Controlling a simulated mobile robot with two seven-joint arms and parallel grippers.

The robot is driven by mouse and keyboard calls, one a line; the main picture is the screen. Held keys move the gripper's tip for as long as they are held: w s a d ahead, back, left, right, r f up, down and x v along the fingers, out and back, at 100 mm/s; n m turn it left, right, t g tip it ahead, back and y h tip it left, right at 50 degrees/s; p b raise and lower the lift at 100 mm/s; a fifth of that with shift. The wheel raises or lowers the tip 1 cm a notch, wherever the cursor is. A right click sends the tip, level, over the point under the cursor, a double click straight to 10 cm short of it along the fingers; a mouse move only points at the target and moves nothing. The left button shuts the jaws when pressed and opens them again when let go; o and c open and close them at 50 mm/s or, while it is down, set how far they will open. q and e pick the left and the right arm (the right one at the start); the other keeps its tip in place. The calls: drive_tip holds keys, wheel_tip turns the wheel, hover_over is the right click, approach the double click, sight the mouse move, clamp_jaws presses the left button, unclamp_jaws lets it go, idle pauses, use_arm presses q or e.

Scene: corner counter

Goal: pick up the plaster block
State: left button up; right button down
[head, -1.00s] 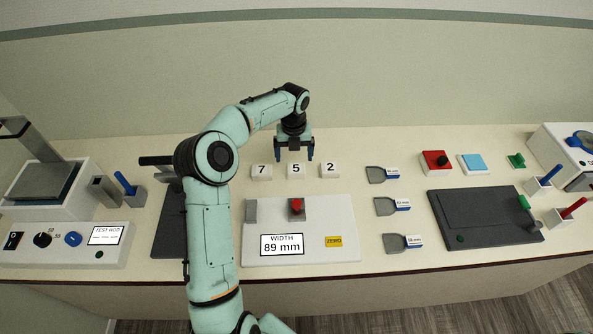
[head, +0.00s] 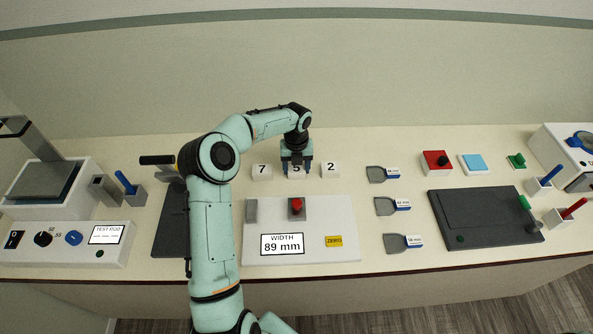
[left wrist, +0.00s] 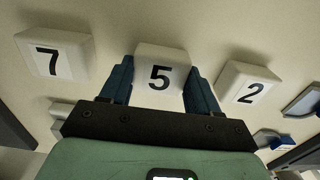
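Three white blocks stand in a row at the back of the counter, marked 7 (head: 262,173), 5 (head: 296,174) and 2 (head: 330,170). They look like plaster; nothing else marks one as the plaster block. My left gripper (head: 296,168) points down over the 5 block and partly hides it in the head view. In the left wrist view its blue fingers stand on either side of the 5 block (left wrist: 161,72), open, with no clear grip on it. The 7 block (left wrist: 55,57) and 2 block (left wrist: 246,86) lie outside the fingers. My right gripper is not in view.
A white panel (head: 345,215) with a width display reading 89 mm lies in front of the blocks. Several grey scraper-like tools (head: 383,206) lie to the right, beside a dark plate (head: 480,215). The counter behind the blocks is clear.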

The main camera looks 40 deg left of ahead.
sight(297, 168)
use_arm(q)
wheel_tip(297, 168, up, 20)
idle(0.7)
